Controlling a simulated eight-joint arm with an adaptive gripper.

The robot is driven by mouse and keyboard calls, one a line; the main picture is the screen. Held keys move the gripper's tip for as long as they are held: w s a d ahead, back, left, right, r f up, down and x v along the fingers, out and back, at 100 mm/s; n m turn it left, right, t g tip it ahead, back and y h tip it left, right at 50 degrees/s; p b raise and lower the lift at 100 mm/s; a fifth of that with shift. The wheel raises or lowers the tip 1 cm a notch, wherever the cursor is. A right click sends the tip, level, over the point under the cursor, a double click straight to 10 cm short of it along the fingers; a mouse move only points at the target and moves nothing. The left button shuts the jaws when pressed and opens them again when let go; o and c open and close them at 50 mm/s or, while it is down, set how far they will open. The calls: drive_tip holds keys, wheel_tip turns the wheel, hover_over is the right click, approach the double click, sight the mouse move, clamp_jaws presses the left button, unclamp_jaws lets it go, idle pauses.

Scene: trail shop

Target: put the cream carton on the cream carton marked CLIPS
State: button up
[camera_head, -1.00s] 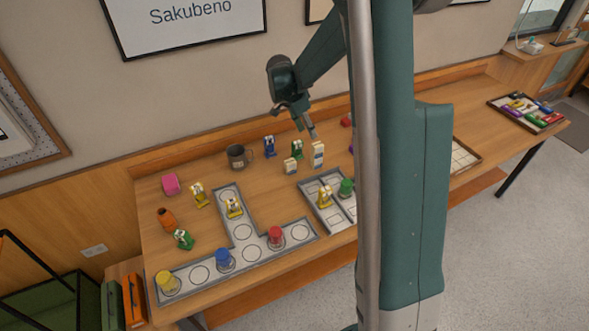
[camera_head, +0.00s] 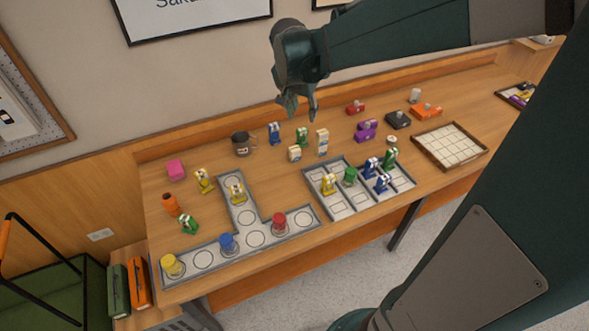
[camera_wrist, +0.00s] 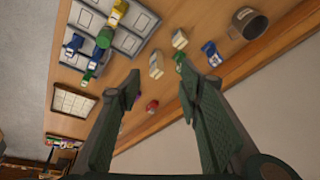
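A lone cream carton (camera_head: 294,153) stands on the bare table left of a taller cream shape (camera_head: 322,142), which looks like one cream carton on another. They also show in the wrist view, the lone carton (camera_wrist: 179,39) and the taller shape (camera_wrist: 156,65). The lettering is too small to read, so I cannot tell which carton is marked CLIPS. My gripper (camera_head: 300,112) is raised above and behind them. Its fingers are apart and empty, as the wrist view of my gripper (camera_wrist: 160,85) also shows.
A green figure-like item (camera_head: 302,136) and a blue one (camera_head: 275,133) stand behind the cartons, with a dark mug (camera_head: 241,143) to the left. Grey marked boards (camera_head: 334,205) lie in front. Purple items (camera_head: 366,130) and a cream-celled tray (camera_head: 450,146) are to the right.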

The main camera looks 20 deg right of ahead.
drive_tip(key=s+a+r+n+t+y, duration=0.1)
drive_tip(key=s+a+n, duration=0.4)
drive_tip(key=s, duration=0.7)
drive_tip(key=s+a+r+n+t+y, duration=0.2)
drive_tip(key=s+a+n, duration=0.4)
drive_tip(key=s+a, duration=0.3)
drive_tip(key=s+t, duration=0.1)
drive_tip(key=s, duration=0.2)
drive_tip(key=shift+s+r, duration=0.15)
